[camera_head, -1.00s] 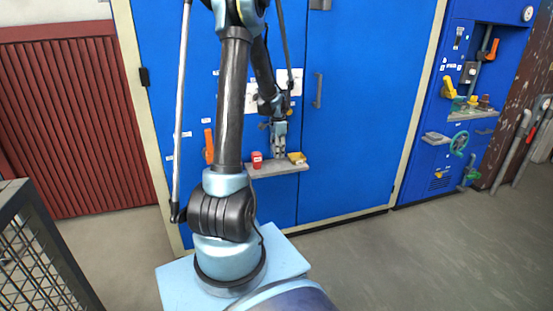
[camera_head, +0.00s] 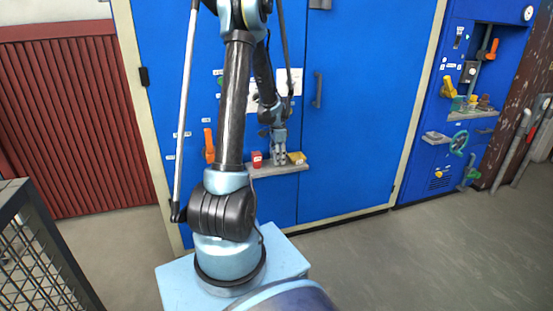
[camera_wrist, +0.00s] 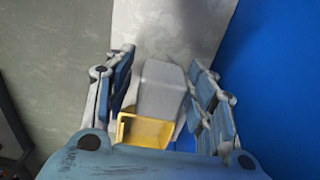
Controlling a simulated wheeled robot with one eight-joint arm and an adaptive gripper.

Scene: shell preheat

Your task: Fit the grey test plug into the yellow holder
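The grey test plug (camera_wrist: 162,88) is a pale grey block between the two fingers of my gripper (camera_wrist: 162,80) in the wrist view. A narrow gap seems to show on its left side; on the right the finger is very close, and contact is unclear. The yellow holder (camera_wrist: 146,131) shows just below the plug in the wrist view, with a hollow in its near face. In the head view my gripper (camera_head: 279,158) points down at the shelf, and the yellow holder (camera_head: 297,158) sits right of it. The plug is too small to make out there.
The narrow grey shelf (camera_head: 276,171) is fixed to a blue cabinet door (camera_head: 345,150). A red can (camera_head: 257,159) stands left of my gripper. An orange handle (camera_head: 209,146) is further left. A blue panel with valves and levers (camera_head: 462,120) is at the right.

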